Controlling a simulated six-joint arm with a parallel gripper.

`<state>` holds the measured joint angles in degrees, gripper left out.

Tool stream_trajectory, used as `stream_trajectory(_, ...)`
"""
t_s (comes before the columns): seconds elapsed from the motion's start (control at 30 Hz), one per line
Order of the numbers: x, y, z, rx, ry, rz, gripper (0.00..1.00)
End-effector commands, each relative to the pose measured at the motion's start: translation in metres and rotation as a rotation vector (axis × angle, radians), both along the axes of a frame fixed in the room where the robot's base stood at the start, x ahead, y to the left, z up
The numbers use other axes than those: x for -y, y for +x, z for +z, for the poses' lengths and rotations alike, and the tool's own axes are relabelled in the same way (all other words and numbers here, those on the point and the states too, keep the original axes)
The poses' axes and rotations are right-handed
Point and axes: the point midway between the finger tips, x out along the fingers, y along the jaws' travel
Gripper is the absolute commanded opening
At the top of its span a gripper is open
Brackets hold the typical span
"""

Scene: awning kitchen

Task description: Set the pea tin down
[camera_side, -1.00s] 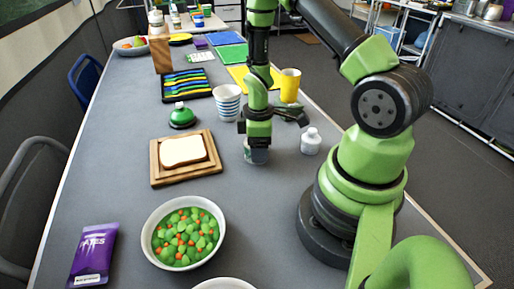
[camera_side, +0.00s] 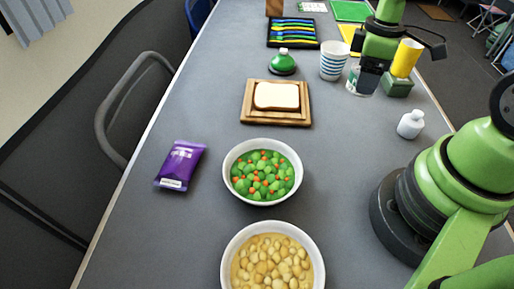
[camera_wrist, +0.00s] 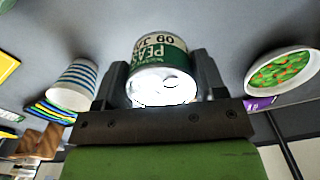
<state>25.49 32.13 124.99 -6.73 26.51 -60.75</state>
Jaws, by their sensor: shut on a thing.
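The pea tin (camera_wrist: 162,62) has a green and white label reading PEAS and a silver end facing the wrist camera. My gripper (camera_wrist: 163,82) is shut on it, one finger on each side. In the side view my gripper (camera_side: 367,78) points down with the tin (camera_side: 357,86) between its fingers, just right of the striped cup. The fingers hide part of the tin there. I cannot tell whether the tin's base touches the table.
The striped cup (camera_side: 334,60) is close left, a yellow cup (camera_side: 406,58) right, and a white bottle (camera_side: 411,124) nearer. Bread on a board (camera_side: 248,108), a pea-and-carrot bowl (camera_side: 230,178) and a purple packet (camera_side: 181,165) lie farther left and nearer. Grey table (camera_side: 350,165) is clear between bowls and bottle.

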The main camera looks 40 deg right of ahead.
Motion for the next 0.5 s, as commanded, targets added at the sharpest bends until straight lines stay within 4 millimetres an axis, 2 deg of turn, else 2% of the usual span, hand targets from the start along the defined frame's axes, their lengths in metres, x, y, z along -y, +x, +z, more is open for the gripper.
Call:
stream_trajectory(0.17,-0.015,0.022,-0.001,0.001,-0.002,0.07,0.37)
stream_trajectory(0.27,-0.041,0.05,-0.002,0.0,-0.002,0.163,0.37)
stream_trajectory(0.37,-0.082,0.08,-0.003,0.0,-0.003,0.28,0.37)
stream_trajectory(0.5,-0.155,0.11,-0.003,-0.003,-0.006,0.449,0.37)
